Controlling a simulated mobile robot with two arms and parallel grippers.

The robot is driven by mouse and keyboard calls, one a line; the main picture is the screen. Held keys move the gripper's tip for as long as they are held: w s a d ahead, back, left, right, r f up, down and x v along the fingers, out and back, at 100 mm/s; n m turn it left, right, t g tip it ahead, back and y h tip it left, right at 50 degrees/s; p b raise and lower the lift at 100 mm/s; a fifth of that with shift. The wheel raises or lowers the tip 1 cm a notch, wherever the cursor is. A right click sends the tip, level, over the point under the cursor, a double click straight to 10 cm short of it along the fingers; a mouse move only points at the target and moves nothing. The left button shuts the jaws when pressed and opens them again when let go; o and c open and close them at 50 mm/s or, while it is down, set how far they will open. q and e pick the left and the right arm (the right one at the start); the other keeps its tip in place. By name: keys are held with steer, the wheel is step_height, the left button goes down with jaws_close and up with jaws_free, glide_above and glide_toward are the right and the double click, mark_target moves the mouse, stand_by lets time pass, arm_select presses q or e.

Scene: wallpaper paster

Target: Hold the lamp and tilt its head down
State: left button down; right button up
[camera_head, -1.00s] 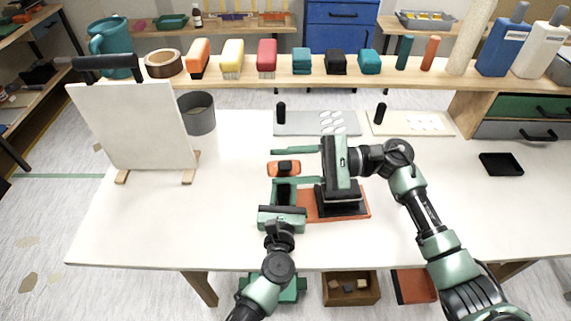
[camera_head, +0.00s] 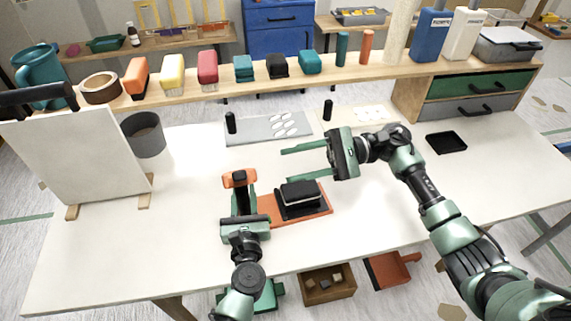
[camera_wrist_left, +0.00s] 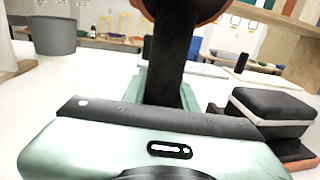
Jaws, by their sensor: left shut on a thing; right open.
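The lamp has an orange head (camera_head: 239,179) and a black stem (camera_wrist_left: 178,60), which rises between my left gripper's fingers in the left wrist view. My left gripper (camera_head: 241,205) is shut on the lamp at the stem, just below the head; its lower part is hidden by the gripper. The lamp's head also shows at the top of the left wrist view (camera_wrist_left: 205,10), cut off by the frame. My right gripper (camera_head: 286,165) is open and empty. Its two green fingers point left, to the right of the lamp head and apart from it.
A black block with a white band (camera_head: 299,194) sits on an orange base (camera_head: 318,209) right of the lamp. A white board (camera_head: 75,155) and a grey cup (camera_head: 143,135) stand at the left. A grey plate (camera_head: 252,130) lies behind. The table's front left is clear.

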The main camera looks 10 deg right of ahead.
arm_select(q)
steer(key=shift+f, duration=0.3)
steer(key=c, duration=1)
jaws_free()
steer(key=shift+r, duration=0.1)
steer(key=s, duration=0.8)
steer(key=s+a, duration=0.1)
steer(key=s, duration=0.3)
